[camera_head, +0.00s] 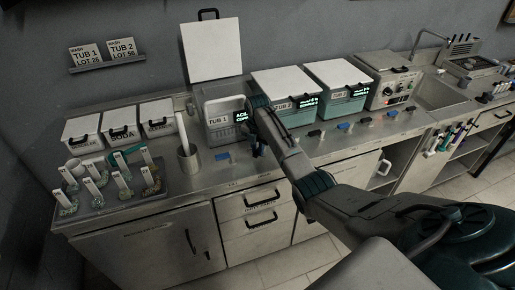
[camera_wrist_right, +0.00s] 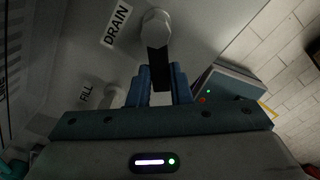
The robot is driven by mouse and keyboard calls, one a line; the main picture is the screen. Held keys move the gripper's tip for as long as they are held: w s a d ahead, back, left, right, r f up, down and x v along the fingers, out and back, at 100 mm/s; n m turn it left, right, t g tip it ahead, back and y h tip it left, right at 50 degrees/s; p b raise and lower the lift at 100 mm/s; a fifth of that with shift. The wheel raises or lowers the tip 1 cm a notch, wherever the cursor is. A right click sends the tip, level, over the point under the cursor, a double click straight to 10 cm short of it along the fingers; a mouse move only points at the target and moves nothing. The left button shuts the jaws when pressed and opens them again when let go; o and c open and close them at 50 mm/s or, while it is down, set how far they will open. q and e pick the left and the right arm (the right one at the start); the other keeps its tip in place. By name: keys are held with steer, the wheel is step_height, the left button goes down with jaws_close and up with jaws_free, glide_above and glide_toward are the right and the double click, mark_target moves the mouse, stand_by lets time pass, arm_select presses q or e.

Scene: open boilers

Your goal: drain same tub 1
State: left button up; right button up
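Tub 1 (camera_head: 218,114) stands on the steel counter with its white lid (camera_head: 211,50) raised upright behind it. A lit green display shows at its right, partly behind my right arm. My right gripper (camera_head: 258,148) is low at the front right of tub 1. In the right wrist view, a DRAIN label (camera_wrist_right: 116,25) sits beside a round valve with a black drain handle (camera_wrist_right: 157,60). The blue fingertips of my right gripper (camera_wrist_right: 161,72) lie on both sides of this handle, close against it. My left gripper is out of view.
Tub 2 (camera_head: 284,91) and another lidded tub (camera_head: 339,80) stand to the right, lids down. A grey metal cup (camera_head: 188,160) stands left of my right gripper. A tray (camera_head: 100,205) of labelled samples and several lidded bins are farther left. A sink (camera_head: 436,92) is at right.

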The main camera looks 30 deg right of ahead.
jaws_close()
steer(key=shift+w+m, duration=0.1)
steer(key=shift+m, duration=0.2)
steer(key=m, duration=0.1)
steer(key=w+m+p, duration=0.1)
steer(key=shift+a+r+m, duration=0.1)
steer(key=shift+a+m, duration=0.05)
steer(key=shift+m, duration=0.15)
steer(key=shift+w+m, duration=0.4)
steer(key=shift+m, duration=0.7)
steer(key=shift+w+m, duration=0.4)
steer(key=shift+m, duration=0.7)
steer(key=o, duration=0.7)
jaws_free()
